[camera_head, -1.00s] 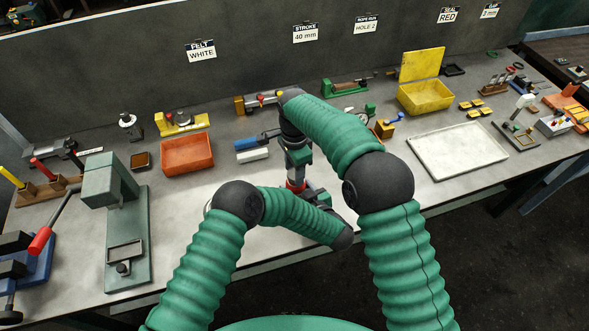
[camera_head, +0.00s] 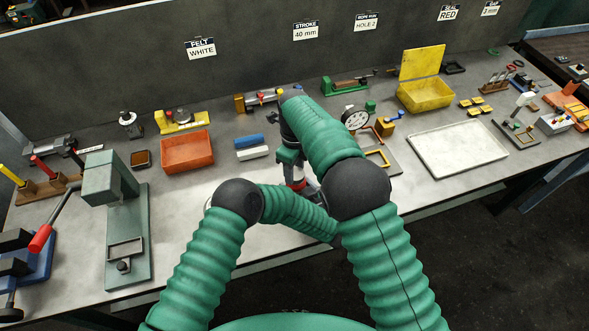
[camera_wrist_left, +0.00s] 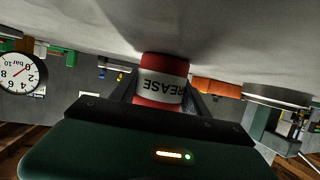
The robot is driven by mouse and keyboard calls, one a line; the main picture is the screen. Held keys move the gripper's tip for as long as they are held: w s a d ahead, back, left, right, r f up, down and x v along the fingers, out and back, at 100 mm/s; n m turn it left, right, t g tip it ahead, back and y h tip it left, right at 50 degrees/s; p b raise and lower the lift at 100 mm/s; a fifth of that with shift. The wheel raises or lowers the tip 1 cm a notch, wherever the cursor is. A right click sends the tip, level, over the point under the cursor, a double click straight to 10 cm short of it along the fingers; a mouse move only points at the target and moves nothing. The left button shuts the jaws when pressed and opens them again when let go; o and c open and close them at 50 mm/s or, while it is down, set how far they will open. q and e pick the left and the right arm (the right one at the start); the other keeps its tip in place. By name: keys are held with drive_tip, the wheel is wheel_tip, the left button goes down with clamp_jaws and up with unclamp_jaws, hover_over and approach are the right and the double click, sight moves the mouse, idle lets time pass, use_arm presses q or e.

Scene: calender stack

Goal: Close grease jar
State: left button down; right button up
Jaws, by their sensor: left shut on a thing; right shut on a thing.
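The grease jar (camera_wrist_left: 162,82) is red with a white label reading "GREASE". It shows upside down in the left wrist view, between the fingers of my left gripper (camera_wrist_left: 162,98), which is shut on it. In the head view a small red part of the jar (camera_head: 298,184) shows at the front middle of the bench. My right gripper (camera_head: 291,160) points down right above the jar and is shut at its top, on the lid. The lid itself is hidden by the gripper and arm, so I cannot see how it sits.
An orange tray (camera_head: 187,152) and blue and white blocks (camera_head: 250,142) lie to the left. A dial gauge (camera_head: 355,118) and yellow-framed fixture (camera_head: 378,158) stand close right of my right arm. A white tray (camera_head: 458,148) lies farther right. A green press (camera_head: 128,240) stands front left.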

drive_tip(key=m, duration=0.3)
drive_tip(key=shift+w, duration=0.1)
drive_tip(key=m, duration=0.5)
drive_tip(key=shift+w, duration=0.15)
drive_tip(key=o, duration=1.3)
wheel_tip(320, 180, up, 5)
drive_tip(key=shift+f, duration=0.2)
drive_tip(key=shift+d, duration=0.1)
